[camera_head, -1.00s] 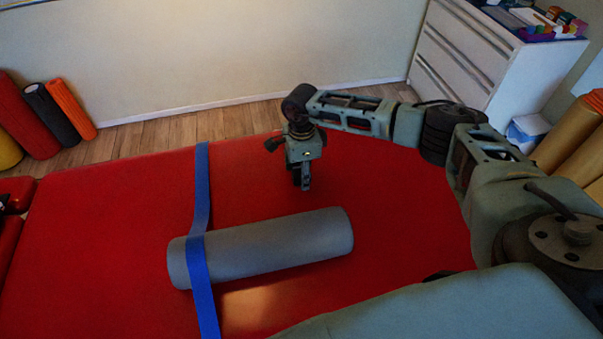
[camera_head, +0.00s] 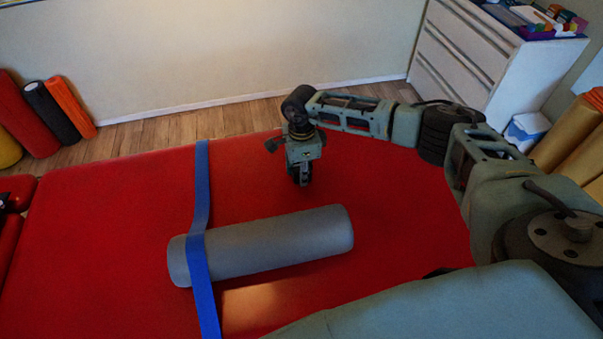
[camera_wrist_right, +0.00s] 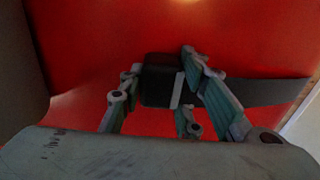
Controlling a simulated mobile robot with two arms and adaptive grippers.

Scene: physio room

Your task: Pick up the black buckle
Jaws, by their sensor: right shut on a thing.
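The black buckle (camera_wrist_right: 160,82) shows in the right wrist view, between the fingers of my right gripper (camera_wrist_right: 163,72). A dark strap (camera_wrist_right: 268,92) runs from it to the right over the red surface. The fingers are shut on the buckle. In the head view my right gripper (camera_head: 302,179) points down at the red treatment table (camera_head: 110,230), behind the grey roller. There the buckle is hidden by the gripper. My left gripper is not in view.
A grey foam roller (camera_head: 285,245) lies on the table in front of the gripper, with a blue strap (camera_head: 202,270) across its left end. A white drawer cabinet (camera_head: 465,55) stands at the back right. The table right of the gripper is clear.

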